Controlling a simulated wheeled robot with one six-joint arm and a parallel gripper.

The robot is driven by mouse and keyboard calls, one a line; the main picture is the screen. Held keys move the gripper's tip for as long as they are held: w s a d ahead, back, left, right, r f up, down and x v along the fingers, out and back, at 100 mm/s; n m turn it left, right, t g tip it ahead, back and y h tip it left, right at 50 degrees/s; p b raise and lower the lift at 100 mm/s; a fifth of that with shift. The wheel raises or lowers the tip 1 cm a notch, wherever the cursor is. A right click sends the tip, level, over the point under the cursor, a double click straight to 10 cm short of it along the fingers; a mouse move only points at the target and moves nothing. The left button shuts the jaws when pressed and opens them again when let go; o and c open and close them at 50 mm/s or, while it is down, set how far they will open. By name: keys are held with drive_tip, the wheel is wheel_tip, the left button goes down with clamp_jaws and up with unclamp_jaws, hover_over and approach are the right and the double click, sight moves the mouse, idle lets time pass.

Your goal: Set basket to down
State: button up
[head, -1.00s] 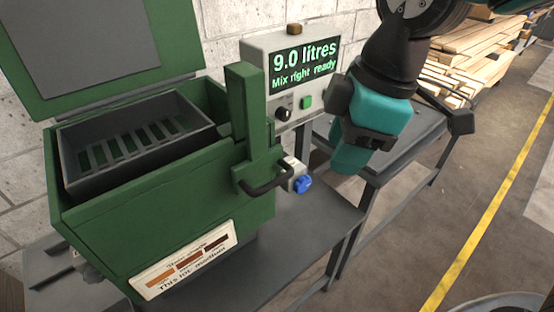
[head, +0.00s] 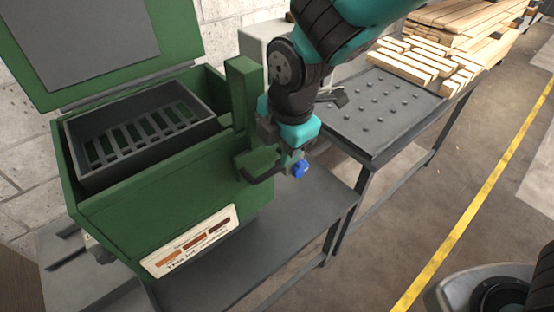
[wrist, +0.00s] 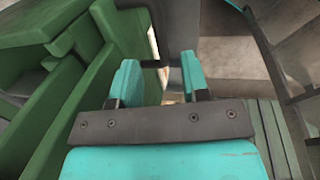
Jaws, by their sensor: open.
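The dark grey slotted basket (head: 140,134) sits in the open green tank (head: 150,212), with its rim near the top of the tank's walls. A green upright slide (head: 243,105) stands at the tank's right front corner, with a black bar handle (head: 258,179) low on it. My arm hides part of the handle's surroundings, and I cannot tell whether the fingers touch the handle.
A blue knob (head: 300,169) is just by my fingertips. A grey control box (head: 262,45) stands behind my arm, its display hidden. The green lid (head: 110,45) is raised. A grey bench (head: 350,140) with studs and stacked timber (head: 440,60) lie to the right. A yellow floor line (head: 480,190) runs beyond.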

sight(276, 167)
drive_tip(key=f, duration=0.4)
drive_tip(key=w+f, duration=0.1)
drive_tip(key=f, duration=0.1)
drive_tip(key=shift+a+p, duration=0.3)
drive_tip(key=shift+a, duration=0.05)
clamp_jaws()
